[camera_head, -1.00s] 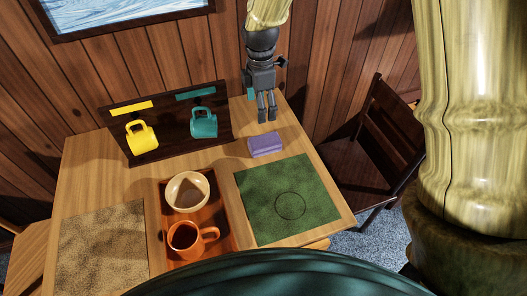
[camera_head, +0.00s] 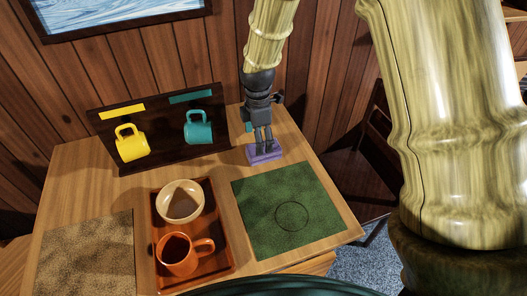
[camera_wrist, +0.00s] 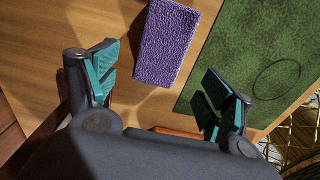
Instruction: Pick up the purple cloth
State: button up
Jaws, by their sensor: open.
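The purple cloth (camera_head: 264,156) is a small folded block on the wooden table, just behind the green mat. My gripper (camera_head: 264,148) is directly above it in the head view, fingers pointing down and partly covering it. In the wrist view the cloth (camera_wrist: 166,42) lies between and beyond the two teal-padded fingers of my gripper (camera_wrist: 162,82). The fingers are apart, with nothing between them that I can see as held. Whether the fingertips touch the cloth cannot be told.
The green mat (camera_head: 265,225) lies in front of the cloth. A brown tray (camera_head: 222,248) holds a cream bowl (camera_head: 180,203) and an orange mug (camera_head: 176,254). A dark rack (camera_head: 165,150) with yellow (camera_head: 131,146) and teal (camera_head: 199,130) mugs stands left of my gripper. A dark chair is at right.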

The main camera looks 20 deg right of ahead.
jog(key=shift+w+d+f+p, duration=0.1)
jog(key=shift+d+f+p, duration=0.1)
jog(key=shift+f, duration=1.25)
jog(key=shift+d+f+p, duration=0.1)
jog(key=shift+f+p, duration=0.1)
jog(key=shift+f, duration=1.2)
jog(key=c, duration=1.1)
jog(key=shift+r, duration=0.2)
jog(key=shift+r, duration=0.25)
notch_tip(320, 180, up, 3)
jog(key=shift+f+b, duration=0.1)
jog(key=shift+b, duration=0.25)
jog(key=s+a, duration=0.2)
jog(key=s, duration=0.3)
jog(key=s+a+r+b, duration=0.1)
jog(key=s, duration=0.4)
jog(key=s+a, duration=0.2)
jog(key=s, duration=0.3)
jog(key=shift+a+r+b, duration=0.2)
jog(key=shift+a+b, duration=0.1)
jog(key=shift+b, duration=0.05)
